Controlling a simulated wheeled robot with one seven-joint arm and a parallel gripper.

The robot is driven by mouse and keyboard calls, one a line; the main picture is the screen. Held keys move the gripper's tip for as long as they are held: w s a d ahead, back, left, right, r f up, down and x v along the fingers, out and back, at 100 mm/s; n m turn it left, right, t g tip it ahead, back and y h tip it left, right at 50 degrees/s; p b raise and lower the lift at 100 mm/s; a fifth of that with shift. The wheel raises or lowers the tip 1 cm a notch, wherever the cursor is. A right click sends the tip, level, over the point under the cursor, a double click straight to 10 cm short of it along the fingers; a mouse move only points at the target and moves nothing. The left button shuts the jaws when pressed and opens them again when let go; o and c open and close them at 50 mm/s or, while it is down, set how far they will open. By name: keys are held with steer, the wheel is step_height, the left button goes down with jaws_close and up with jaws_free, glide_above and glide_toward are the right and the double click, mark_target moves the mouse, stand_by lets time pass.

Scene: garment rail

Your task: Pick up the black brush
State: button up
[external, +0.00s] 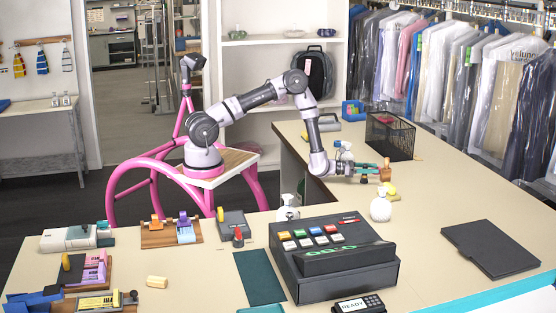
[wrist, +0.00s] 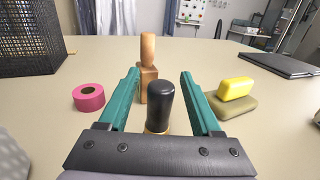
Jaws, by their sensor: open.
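The black brush (wrist: 160,106) stands upright between the two teal fingers of my gripper (wrist: 160,76) in the wrist view, close to the palm. It has a rounded black top and a strip of wood below. Its lower part is hidden by the palm bar. The fingers stand apart on either side with a gap to it. In the external view my gripper (external: 376,172) reaches low over the counter, and the small dark brush (external: 363,180) shows by the fingers.
A wooden brush (wrist: 148,72) stands just beyond the black one, near the left fingertip. A pink tape roll (wrist: 89,97) lies left, and yellow and tan blocks (wrist: 236,90) lie right. A black mesh basket (external: 390,137) and white bottle (external: 381,207) stand nearby.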

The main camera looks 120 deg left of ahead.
steer(key=shift+w, duration=0.15)
jaws_close()
steer(key=shift+r, duration=0.15)
